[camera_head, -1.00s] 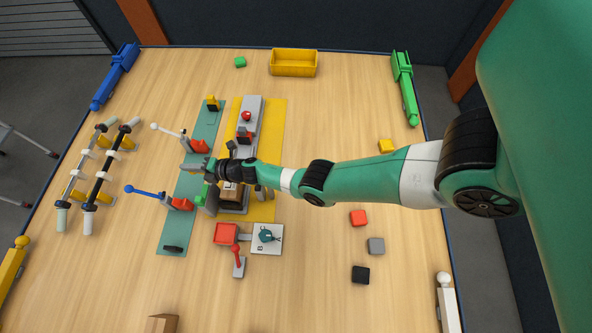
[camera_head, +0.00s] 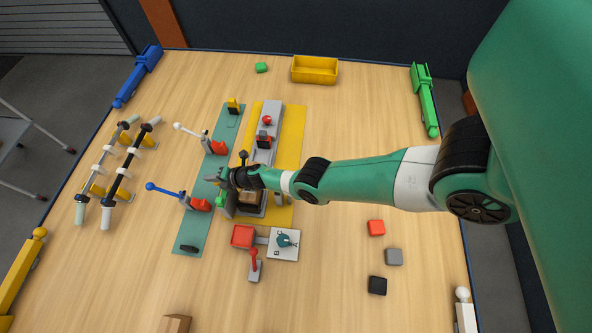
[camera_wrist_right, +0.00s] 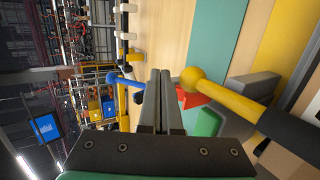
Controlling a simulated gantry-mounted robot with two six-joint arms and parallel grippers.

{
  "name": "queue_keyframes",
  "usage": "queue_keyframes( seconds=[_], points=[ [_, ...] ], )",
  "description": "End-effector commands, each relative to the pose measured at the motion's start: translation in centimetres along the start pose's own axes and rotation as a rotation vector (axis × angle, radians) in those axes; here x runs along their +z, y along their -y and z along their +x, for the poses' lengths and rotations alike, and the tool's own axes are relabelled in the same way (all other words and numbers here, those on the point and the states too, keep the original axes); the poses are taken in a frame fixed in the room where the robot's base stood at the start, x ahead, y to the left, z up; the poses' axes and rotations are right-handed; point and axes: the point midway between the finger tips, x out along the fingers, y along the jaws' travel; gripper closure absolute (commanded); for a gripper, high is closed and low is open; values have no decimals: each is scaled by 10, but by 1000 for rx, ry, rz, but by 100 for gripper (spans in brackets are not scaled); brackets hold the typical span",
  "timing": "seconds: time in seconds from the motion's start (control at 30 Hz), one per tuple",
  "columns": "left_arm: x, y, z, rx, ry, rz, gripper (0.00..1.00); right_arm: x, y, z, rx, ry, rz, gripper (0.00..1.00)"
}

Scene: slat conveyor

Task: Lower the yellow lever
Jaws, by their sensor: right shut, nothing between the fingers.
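The yellow lever (camera_wrist_right: 225,96) shows in the right wrist view as a yellow rod with a ball end, running into a dark sleeve at the lower right. Its ball lies just right of my right gripper's fingertips (camera_wrist_right: 160,73) in the picture; I cannot tell whether they touch. The fingers are shut together with nothing between them. In the head view my right gripper (camera_head: 211,179) points left over the teal strip and the fixture; I cannot make out the yellow lever there, probably behind the gripper. My left gripper is not in view.
A blue lever (camera_head: 168,190) and a white lever (camera_head: 189,130) with red bases stand on the teal strip (camera_head: 200,225). A red tray (camera_head: 242,236) and a red lever (camera_head: 255,262) lie in front. Coloured cubes lie at the right; the front table is mostly clear.

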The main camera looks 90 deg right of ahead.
Motion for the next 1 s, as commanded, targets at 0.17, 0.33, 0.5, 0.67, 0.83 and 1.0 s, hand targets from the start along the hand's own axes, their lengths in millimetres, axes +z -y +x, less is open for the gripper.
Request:
queue_keyframes(
  seconds=[0.17,0.33,0.5,0.67,0.83,1.0],
  points=[
    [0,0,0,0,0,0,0,2,3,0,-12,4,1,100],
    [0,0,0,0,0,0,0,2,3,0,-11,4,1,100],
    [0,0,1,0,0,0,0,2,3,-1,-11,4,1,100],
    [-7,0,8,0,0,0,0,2,-7,-5,-10,3,0,100],
    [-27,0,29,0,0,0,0,2,-35,-17,-10,4,0,100],
    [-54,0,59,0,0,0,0,-1,-76,-34,-10,3,0,100]
  ],
)
